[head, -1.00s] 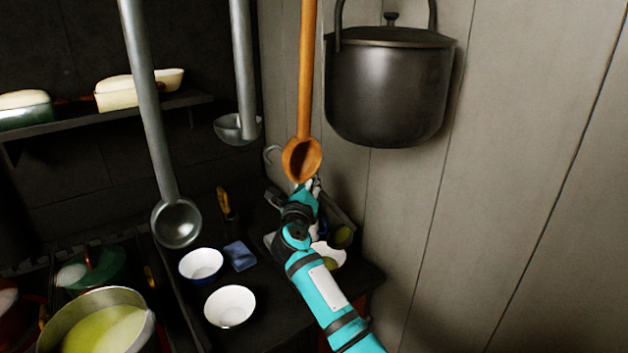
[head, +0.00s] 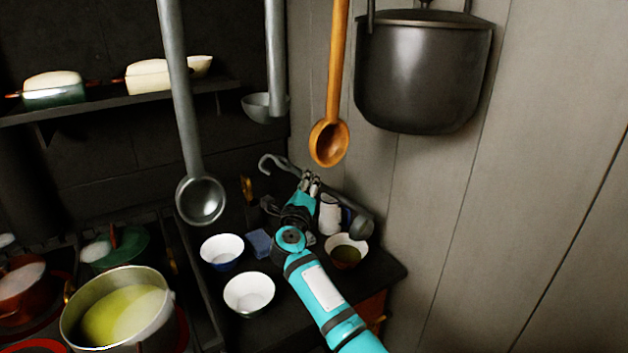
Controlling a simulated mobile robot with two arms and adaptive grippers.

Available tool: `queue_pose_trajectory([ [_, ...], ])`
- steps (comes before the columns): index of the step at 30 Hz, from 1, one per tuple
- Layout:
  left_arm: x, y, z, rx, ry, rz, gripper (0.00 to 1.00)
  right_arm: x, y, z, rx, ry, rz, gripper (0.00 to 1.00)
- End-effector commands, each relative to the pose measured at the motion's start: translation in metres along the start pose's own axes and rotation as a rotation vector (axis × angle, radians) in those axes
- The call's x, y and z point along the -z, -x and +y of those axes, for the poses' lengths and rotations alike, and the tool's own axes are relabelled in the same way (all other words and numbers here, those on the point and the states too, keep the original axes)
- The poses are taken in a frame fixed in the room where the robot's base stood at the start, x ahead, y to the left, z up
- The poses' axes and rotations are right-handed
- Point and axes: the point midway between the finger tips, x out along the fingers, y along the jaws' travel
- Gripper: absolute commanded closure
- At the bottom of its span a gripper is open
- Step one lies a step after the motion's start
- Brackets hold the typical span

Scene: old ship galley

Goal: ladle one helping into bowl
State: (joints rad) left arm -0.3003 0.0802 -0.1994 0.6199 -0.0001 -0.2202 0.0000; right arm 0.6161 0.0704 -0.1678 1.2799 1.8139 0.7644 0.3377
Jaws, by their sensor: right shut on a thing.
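My right gripper (head: 311,183) is shut on the handle of a grey metal ladle (head: 362,227). A large open pot (head: 168,318) of yellow-green soup (head: 125,312) stands on the stove at the lower left. A white bowl with a blue outside (head: 222,252) and a plain white bowl (head: 249,293) stand empty on the dark counter (head: 228,333). My left gripper is not in view.
A metal ladle (head: 200,199), another ladle (head: 262,107) and a wooden ladle (head: 329,142) hang above the counter. A black pot (head: 420,75) hangs on the right wall. A blue block (head: 259,242) and a white mug (head: 330,213) stand near my right arm.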

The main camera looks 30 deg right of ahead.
Motion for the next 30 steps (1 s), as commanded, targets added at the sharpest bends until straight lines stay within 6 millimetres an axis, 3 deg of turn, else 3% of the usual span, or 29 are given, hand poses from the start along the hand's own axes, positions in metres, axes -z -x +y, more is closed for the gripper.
queue_pose_trajectory([
  [13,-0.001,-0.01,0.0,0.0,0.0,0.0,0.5,-0.013,0.005,0.024,0.003,0.117,-0.027,1.0],
  [30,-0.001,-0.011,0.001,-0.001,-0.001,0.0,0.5,-0.015,0.006,0.027,0.004,0.139,-0.032,1.0],
])
